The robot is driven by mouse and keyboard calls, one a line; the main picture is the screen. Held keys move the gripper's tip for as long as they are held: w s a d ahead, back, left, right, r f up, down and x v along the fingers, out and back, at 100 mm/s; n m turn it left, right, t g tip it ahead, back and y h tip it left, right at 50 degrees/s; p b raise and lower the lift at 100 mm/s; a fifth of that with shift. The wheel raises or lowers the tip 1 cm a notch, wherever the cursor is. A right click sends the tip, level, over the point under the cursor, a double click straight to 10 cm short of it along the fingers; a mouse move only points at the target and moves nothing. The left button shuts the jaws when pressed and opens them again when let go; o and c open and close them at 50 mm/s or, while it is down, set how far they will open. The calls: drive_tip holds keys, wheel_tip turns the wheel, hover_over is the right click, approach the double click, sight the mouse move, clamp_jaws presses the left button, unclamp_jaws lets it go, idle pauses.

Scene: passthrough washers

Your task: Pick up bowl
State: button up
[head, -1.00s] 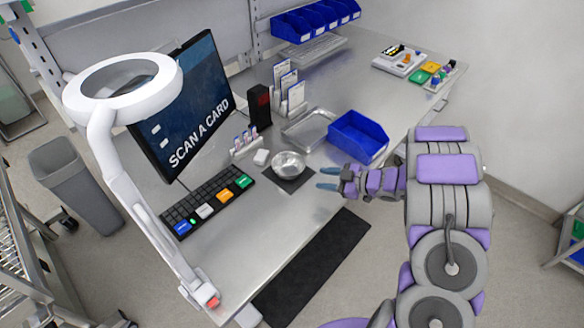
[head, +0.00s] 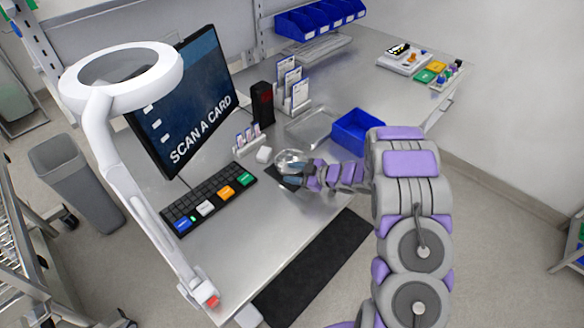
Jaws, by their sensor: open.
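A small shiny metal bowl (head: 289,157) stands on a dark square mat (head: 285,182) on the steel table. My gripper (head: 290,172) is at the bowl's near right side, with its bluish fingers overlapping the bowl in the head view. The fingers and wrist hide the bowl's lower right part and much of the mat. The jaws are open. I cannot tell whether a finger touches the bowl or reaches past its rim.
A blue bin (head: 357,132) and a shallow metal tray (head: 312,129) stand behind the gripper. A keyboard (head: 207,200), monitor (head: 190,105) and white magnifier lamp (head: 120,75) are on the left.

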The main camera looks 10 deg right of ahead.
drive_tip(key=shift+w+a, duration=0.2)
drive_tip(key=shift+a, duration=0.25)
clamp_jaws()
